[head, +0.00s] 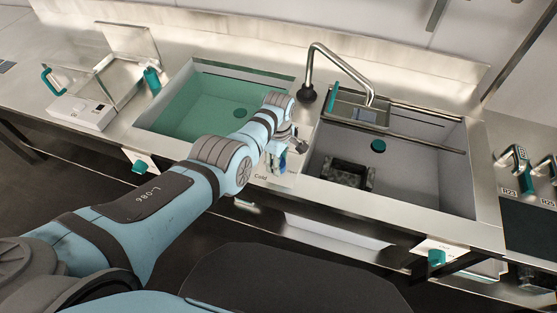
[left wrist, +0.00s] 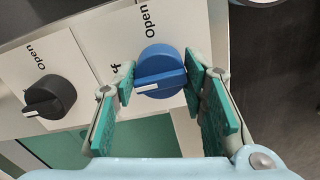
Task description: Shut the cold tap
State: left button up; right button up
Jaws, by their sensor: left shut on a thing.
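The cold tap is a blue round knob (left wrist: 160,64) with a white mark on its left side, on a white panel marked "Open" above it. A second label left of the knob is partly hidden by a finger; only a last letter like "f" shows. My left gripper (left wrist: 161,78) has its teal-padded fingers on either side of the blue knob and is shut on it. In the head view my left gripper (head: 277,155) is at the panel between the two basins, by the word "Cold". My right gripper is not in view.
A black knob (left wrist: 50,97) with its own "Open" label sits left of the blue one. The left basin (head: 185,105) holds greenish liquid. The right basin (head: 428,160) holds a dark block-like item (head: 348,174). A curved spout (head: 340,62) rises behind.

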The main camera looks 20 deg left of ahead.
pick_arm(q)
jog(key=o, duration=1.2)
jog(key=shift+c, duration=0.2)
notch_tip(320, 180, up, 12)
